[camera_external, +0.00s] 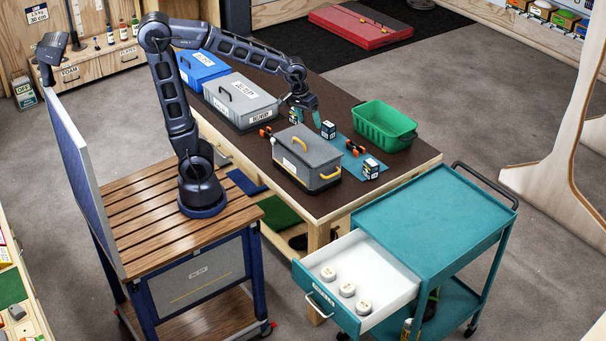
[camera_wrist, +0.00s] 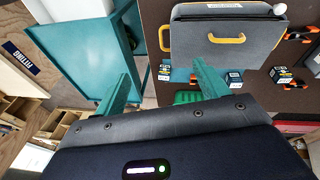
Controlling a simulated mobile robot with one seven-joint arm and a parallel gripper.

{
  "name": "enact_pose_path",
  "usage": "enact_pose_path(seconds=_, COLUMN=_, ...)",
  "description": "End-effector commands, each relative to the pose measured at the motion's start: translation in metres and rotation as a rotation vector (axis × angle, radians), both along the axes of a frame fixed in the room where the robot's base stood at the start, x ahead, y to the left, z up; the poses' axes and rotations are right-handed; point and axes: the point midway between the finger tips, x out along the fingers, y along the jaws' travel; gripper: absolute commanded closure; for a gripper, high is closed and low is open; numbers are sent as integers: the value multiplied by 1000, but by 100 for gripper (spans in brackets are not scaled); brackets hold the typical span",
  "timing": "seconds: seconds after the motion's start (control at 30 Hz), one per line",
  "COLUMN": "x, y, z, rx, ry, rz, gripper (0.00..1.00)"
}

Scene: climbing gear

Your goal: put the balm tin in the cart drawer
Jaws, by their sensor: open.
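My gripper (camera_external: 302,102) is open and empty, over the brown table near the small boxes; its two green fingers show apart in the wrist view (camera_wrist: 164,88). The cart drawer (camera_external: 325,298) is pulled out of the teal cart (camera_external: 430,222). Three round tins with white lids stand in it: one at the back left (camera_external: 328,273), one in the middle (camera_external: 347,289) and one at the front right (camera_external: 363,307). I cannot read their labels or tell whether one is the balm tin. No other clear balm tin shows on the table.
A grey toolbox with yellow handles (camera_external: 306,160), small boxes (camera_external: 328,130) (camera_external: 371,168), orange clamps (camera_external: 355,149) and a green basket (camera_external: 384,126) crowd the table (camera_external: 225,140). A grey case (camera_external: 240,100) and a blue case (camera_external: 203,69) stand behind. The cart's top is clear.

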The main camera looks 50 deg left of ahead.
Motion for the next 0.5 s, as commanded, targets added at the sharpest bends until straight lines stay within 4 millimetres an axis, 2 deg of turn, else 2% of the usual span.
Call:
enact_pose_path(seconds=0.03, x=-7, y=21, z=8, rx=2, ry=-19, rz=-1, gripper=27)
enact_pose_path(seconds=0.2, x=-34, y=77, z=25, rx=29, ry=-74, rz=-29, gripper=27)
enact_pose_path(seconds=0.5, x=-96, y=156, z=39, rx=106, ry=-160, rz=-78, gripper=27)
